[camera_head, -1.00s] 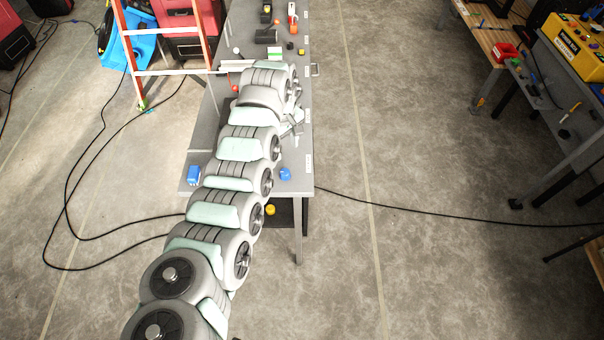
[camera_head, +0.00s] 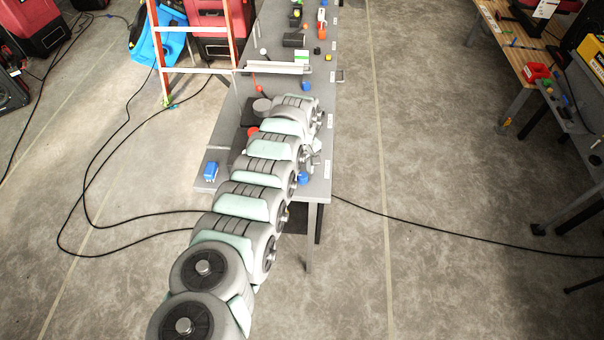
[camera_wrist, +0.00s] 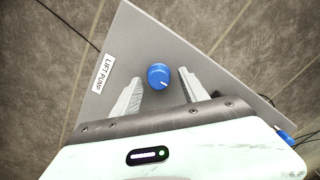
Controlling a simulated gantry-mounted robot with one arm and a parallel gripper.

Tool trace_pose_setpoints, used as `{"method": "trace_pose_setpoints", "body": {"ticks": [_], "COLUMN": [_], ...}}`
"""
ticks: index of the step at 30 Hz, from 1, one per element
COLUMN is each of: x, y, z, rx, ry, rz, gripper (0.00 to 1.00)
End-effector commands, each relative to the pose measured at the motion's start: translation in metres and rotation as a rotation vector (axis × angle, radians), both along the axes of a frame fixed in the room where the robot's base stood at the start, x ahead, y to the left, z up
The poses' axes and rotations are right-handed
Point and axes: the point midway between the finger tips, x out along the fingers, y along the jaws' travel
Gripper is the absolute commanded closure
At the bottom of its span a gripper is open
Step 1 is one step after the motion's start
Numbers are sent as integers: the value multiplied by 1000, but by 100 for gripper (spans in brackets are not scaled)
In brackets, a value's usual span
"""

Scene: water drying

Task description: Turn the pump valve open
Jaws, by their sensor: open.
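In the wrist view my gripper (camera_wrist: 159,88) is open, with one pale finger on each side of the knob and gaps between. I cannot tell how deep the fingers reach around it. In the head view a blue knob (camera_head: 303,177) shows near the front right corner of the grey table (camera_head: 318,188). My arm hides most of the gripper there.
Another blue fitting (camera_head: 210,171) stands at the table's front left corner. A red round part (camera_head: 253,131) and a grey cylinder (camera_head: 262,105) sit beside my arm. A ladder (camera_head: 193,70) stands left of the table.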

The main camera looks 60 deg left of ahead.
Motion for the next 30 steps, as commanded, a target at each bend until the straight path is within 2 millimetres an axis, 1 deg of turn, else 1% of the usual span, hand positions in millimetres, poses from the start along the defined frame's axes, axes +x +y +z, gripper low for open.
{"method": "trace_pose_setpoints", "body": {"ticks": [7, 8, 26, 30], "x": [1, 1, 1, 1], "y": [0, 0, 0, 0], "z": [0, 0, 0, 0], "rx": [1, 1, 1, 1], "ry": [-1, -1, -1, -1], "rz": [-1, -1, -1, -1], "gripper": [48, 50, 99, 100]}}
